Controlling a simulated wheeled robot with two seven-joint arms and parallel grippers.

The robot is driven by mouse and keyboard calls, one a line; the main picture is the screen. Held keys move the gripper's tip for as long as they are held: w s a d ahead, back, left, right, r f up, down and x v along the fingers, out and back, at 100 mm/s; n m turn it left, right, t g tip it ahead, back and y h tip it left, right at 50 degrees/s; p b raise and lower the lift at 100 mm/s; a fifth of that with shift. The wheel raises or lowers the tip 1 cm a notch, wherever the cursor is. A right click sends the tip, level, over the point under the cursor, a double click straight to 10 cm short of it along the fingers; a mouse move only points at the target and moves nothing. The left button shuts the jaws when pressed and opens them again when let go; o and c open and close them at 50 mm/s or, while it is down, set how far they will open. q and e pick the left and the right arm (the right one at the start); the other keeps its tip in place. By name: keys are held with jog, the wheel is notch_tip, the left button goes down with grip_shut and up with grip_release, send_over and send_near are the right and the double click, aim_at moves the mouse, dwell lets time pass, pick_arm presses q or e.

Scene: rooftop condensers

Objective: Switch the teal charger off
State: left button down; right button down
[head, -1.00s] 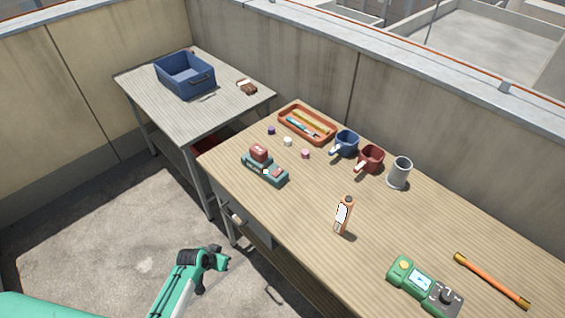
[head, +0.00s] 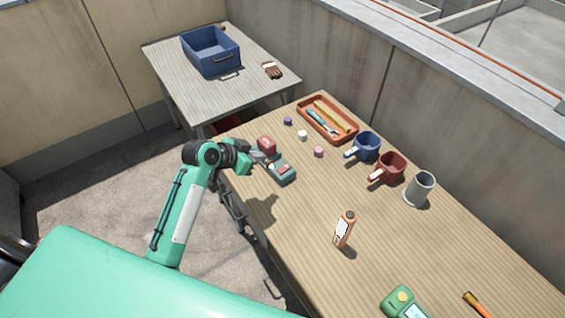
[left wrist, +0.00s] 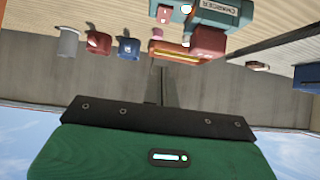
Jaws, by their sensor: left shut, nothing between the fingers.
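The teal charger (head: 284,174) sits near the left edge of the wooden workbench, with a red block (head: 266,144) standing on its far end. A small red part and a pale round spot show on its top. In the left wrist view the charger (left wrist: 232,16) is upside down at the top, its label readable, with the red block (left wrist: 208,42) and the small red part (left wrist: 163,14). I cannot tell the switch's position. My left gripper (head: 256,157) is shut and empty, beside the charger's left side, hiding part of it; contact is unclear. My right gripper is not in view.
Beyond the charger are small caps, an orange tray (head: 353,138), a blue mug (head: 367,147), a red mug (head: 388,168) and a grey mug (head: 420,189). An orange device (head: 344,230) stands nearer. A side table holds a blue bin (head: 211,52).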

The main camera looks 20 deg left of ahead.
pick_arm(q)
jog(key=shift+w+d, duration=0.1)
jog(key=p, duration=0.2)
send_over(281, 170)
jog(key=f, duration=0.5)
jog(key=shift+s+a+f, duration=0.2)
jog(key=shift+a+f, duration=0.1)
jog(key=shift+f, duration=0.1)
jog(key=f, duration=0.1)
jog(key=f+p, duration=0.1)
jog(key=f, duration=0.1)
jog(key=shift+w+d+f, duration=0.1)
jog(key=shift+w+d, duration=0.05)
jog(key=shift+w, duration=0.05)
jog(key=shift+f, duration=0.6)
